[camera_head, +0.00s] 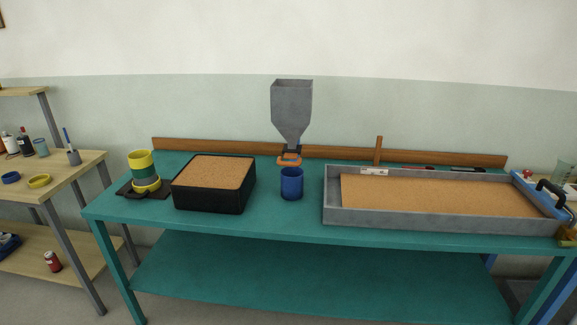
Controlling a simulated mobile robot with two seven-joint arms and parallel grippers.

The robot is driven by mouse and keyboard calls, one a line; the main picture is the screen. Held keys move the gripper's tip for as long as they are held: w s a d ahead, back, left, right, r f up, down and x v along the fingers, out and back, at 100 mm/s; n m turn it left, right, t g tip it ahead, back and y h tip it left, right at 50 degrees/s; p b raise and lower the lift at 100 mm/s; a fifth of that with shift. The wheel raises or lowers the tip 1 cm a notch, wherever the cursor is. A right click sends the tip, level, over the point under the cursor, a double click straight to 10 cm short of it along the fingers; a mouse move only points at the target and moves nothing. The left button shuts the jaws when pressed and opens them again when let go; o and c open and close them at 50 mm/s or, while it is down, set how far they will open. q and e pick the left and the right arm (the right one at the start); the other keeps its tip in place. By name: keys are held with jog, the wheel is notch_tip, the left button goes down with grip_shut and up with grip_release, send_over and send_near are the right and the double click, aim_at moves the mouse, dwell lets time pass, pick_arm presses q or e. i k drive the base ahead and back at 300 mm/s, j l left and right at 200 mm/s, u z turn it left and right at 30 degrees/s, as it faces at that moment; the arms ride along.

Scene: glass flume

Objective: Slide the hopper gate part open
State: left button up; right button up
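Neither of my grippers shows in the head view.
On the teal bench (285,223), a black box of sand (208,199) stands left of the cup and a long grey sand tray (430,220) right. Yellow and green rings (142,165) stand far left. A wooden shelf unit (80,165) is at the left.

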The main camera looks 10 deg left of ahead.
aim_at(287, 155)
jog(key=i+j+z, duration=0.15)
jog(key=i, duration=0.25)
jog(key=i+j+z, duration=0.15)
jog(key=i, duration=0.25)
jog(key=i+j+z, duration=0.1)
jog(key=i+j, duration=0.15)
jog(key=i, duration=0.15)
